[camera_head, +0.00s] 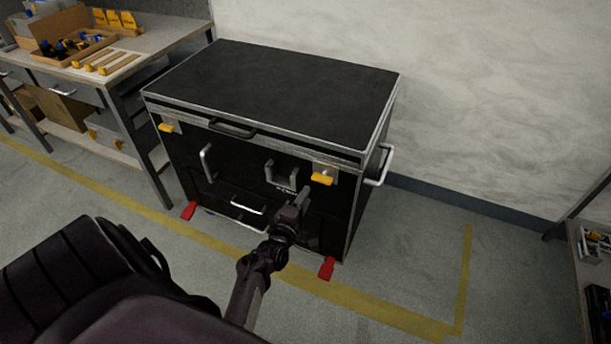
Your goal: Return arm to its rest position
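My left gripper (301,198) is in front of the lower right part of a black case's front. It is seen nearly edge-on, so I cannot tell whether its fingers are apart, and nothing shows held in it. My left arm runs from it down to the bottom edge of the view. The black case (280,85) stands against the wall with its lid down. A yellow latch (322,179) is on its right front and another yellow latch (167,128) on its left front. My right gripper is not in view.
A workbench (160,38) with boxes and tools stands at the left. Red pedals (326,268) stick out at the case's base. Yellow lines (390,312) mark the floor. A shelf (590,245) is at the right edge. The floor right of the case is clear.

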